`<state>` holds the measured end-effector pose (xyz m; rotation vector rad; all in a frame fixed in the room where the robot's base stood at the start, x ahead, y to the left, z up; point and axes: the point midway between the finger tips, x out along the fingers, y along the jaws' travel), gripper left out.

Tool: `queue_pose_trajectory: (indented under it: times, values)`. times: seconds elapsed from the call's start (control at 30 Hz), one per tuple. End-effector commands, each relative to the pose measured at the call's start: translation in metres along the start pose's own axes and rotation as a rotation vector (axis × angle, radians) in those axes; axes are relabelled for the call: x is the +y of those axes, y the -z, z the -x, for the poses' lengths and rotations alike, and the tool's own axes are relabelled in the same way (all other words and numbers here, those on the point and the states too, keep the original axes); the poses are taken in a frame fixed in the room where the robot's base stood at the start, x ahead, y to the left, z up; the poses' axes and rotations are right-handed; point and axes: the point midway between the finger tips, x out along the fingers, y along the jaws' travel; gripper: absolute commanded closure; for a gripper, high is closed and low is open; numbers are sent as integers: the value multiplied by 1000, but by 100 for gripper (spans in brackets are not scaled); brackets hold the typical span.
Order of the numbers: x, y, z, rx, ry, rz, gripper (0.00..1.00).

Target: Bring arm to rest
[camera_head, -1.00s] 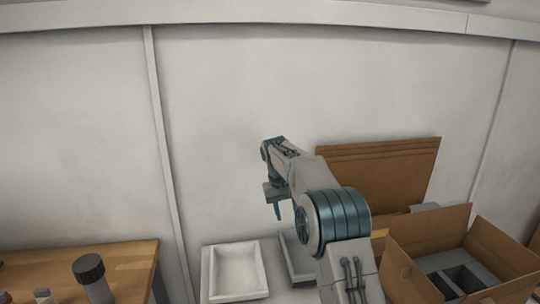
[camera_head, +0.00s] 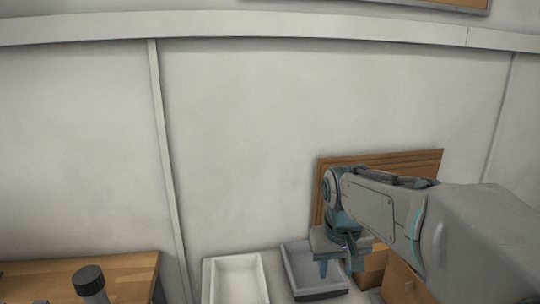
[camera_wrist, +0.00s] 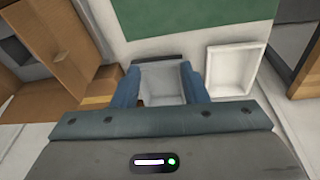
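My arm reaches in from the right of the head view, and my gripper (camera_head: 337,264) points down over the grey tray (camera_head: 297,272). In the wrist view my gripper (camera_wrist: 158,82) has its two blue fingers spread apart. The grey tray (camera_wrist: 160,72) shows below and between them. I see nothing held between the fingers, and the gripper looks clear of the tray.
A white tray (camera_head: 237,280) lies left of the grey one. Cardboard boxes (camera_wrist: 50,60) stand close by, partly hidden by my arm in the head view. A wooden table (camera_head: 130,268) with a dark-capped bottle (camera_head: 92,283) is at the left. A wall (camera_head: 250,130) closes the back.

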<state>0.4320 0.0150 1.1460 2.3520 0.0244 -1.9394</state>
Motion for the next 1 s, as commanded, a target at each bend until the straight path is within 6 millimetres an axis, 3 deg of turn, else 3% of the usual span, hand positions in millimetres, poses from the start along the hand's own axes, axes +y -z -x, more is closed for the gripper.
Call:
queue_pose_trajectory:
  times: [0.03,0.3,0.5,0.63,1.0]
  values:
    - [2,-19,1,9,4,-9,60]
    - [3,-103,-12,52,30,-50,60]
    - [1,-143,-26,71,42,-69,60]
    - [1,-152,-30,76,45,-75,60]
    - [1,-153,-30,77,45,-75,60]
